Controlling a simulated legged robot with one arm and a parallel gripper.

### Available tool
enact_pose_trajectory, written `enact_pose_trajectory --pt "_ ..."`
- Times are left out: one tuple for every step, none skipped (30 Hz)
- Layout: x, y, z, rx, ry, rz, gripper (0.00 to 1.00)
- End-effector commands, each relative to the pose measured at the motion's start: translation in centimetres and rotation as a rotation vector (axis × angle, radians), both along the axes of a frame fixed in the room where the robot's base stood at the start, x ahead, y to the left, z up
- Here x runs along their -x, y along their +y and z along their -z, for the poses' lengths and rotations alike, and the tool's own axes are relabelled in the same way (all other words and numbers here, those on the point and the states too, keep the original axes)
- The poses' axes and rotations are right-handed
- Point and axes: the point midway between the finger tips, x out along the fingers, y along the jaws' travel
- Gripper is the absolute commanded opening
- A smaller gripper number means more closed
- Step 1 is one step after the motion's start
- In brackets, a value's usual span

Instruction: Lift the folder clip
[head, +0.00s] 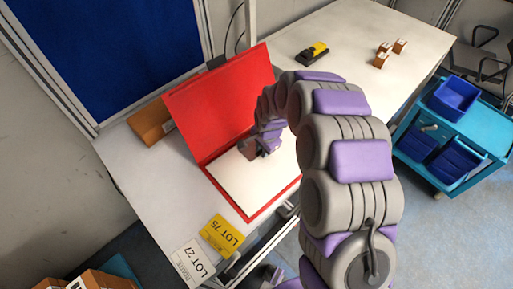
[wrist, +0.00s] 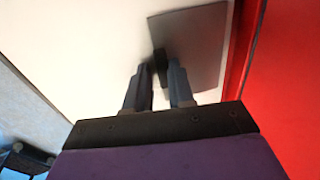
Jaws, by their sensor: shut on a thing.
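A red folder (head: 222,100) lies open on the white table, its cover leaning up at the back and white paper (head: 250,188) in its tray. The folder clip (wrist: 203,40) is a grey metal plate with a dark tab, near the red spine side of the paper. The clip also shows small and partly hidden in the head view (head: 247,148). My gripper (wrist: 160,70) is shut on the dark tab of the clip. My gripper also shows in the head view (head: 262,150), over the paper. I cannot tell how far the clip is raised.
A yellow and black scanner (head: 313,53) and several small brown boxes (head: 382,59) stand on the far table. Yellow (head: 222,236) and white (head: 192,263) lot cards lie at the near edge. An orange-brown box (head: 150,121) sits behind the folder.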

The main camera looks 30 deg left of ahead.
Motion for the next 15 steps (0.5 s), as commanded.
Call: enact_pose_trajectory --pt "1.2 -0.7 2.1 0.032 0.035 -0.004 0.01" --pt "1.2 -0.6 2.1 0.034 0.037 -0.005 0.01" --pt "1.2 -0.6 2.1 0.037 0.038 -0.005 0.01" --pt "1.2 -0.6 2.0 0.040 0.039 -0.005 0.01" --pt "1.2 -0.5 2.0 0.042 0.040 -0.003 0.01" --pt "1.2 -0.5 1.9 0.046 0.040 -0.003 0.01" --pt "1.2 -0.4 1.8 0.049 0.041 -0.003 0.01" --pt "1.2 -0.4 1.8 0.052 0.042 -0.003 0.01" --pt "1.2 -0.3 1.6 0.056 0.043 -0.003 0.01" --pt "1.2 -0.3 1.6 0.060 0.044 -0.003 0.01" --pt "1.2 -0.3 1.5 0.063 0.045 -0.003 0.00" --pt "1.2 -0.3 1.4 0.067 0.046 -0.003 0.00" --pt "1.2 -0.3 1.3 0.069 0.047 -0.003 0.00" --pt "1.2 -0.2 1.1 0.072 0.048 -0.004 0.00" --pt "1.3 -0.2 1.0 0.076 0.048 -0.004 0.00"
